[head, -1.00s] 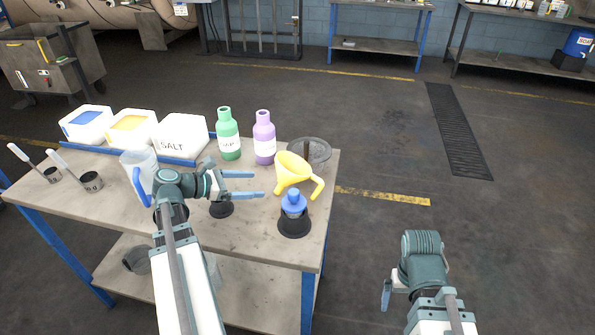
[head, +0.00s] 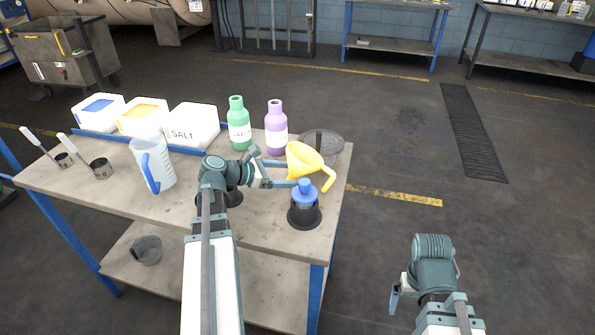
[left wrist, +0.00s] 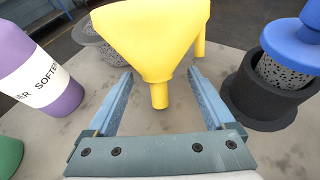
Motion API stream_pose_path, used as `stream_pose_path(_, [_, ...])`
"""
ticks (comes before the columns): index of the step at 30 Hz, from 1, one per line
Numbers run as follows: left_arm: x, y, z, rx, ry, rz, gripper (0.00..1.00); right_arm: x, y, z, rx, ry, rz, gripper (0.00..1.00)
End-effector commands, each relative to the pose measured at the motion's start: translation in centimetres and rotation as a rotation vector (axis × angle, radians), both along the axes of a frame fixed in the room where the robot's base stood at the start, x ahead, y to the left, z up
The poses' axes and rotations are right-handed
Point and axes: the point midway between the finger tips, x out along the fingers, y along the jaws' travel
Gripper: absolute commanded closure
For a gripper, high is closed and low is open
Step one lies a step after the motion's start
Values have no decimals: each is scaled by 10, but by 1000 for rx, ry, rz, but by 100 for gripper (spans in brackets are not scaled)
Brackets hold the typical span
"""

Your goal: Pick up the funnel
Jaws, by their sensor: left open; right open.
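A blue-topped item sits in a black holder (head: 304,217) just right of the funnel's spout. A purple bottle (head: 276,135) and a green bottle (head: 238,130) stand behind. A clear jug (head: 152,168) stands left.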

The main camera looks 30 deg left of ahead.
Motion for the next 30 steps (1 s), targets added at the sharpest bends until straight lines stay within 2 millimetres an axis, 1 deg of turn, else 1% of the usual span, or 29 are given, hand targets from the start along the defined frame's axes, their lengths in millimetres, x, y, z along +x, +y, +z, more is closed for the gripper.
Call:
stream_pose_path(7, [27,-16,-8,0,1,-4,13,0,0,-8,0,0,0,0])
stream_pose_path(10, [36,-23,-14,0,0,-3,13,0,0,-14,0,0,0,0])
stream_pose_path(13, [40,-26,-14,0,0,-1,13,0,0,-14,0,0,0,0])
stream_pose_path(18, [40,-26,-13,0,0,0,13,0,0,-13,0,0,0,0])
stream_pose_path(23, [39,-26,-13,0,0,0,41,0,0,-13,0,0,0,0])
stream_pose_path(24, [39,-26,-13,0,0,0,49,0,0,-13,0,0,0,0])
stream_pose_path(29, [39,-26,-13,0,0,0,77,0,0,-13,0,0,0,0])
stream_pose_path(30, [39,-26,-13,0,0,0,85,0,0,-13,0,0,0,0])
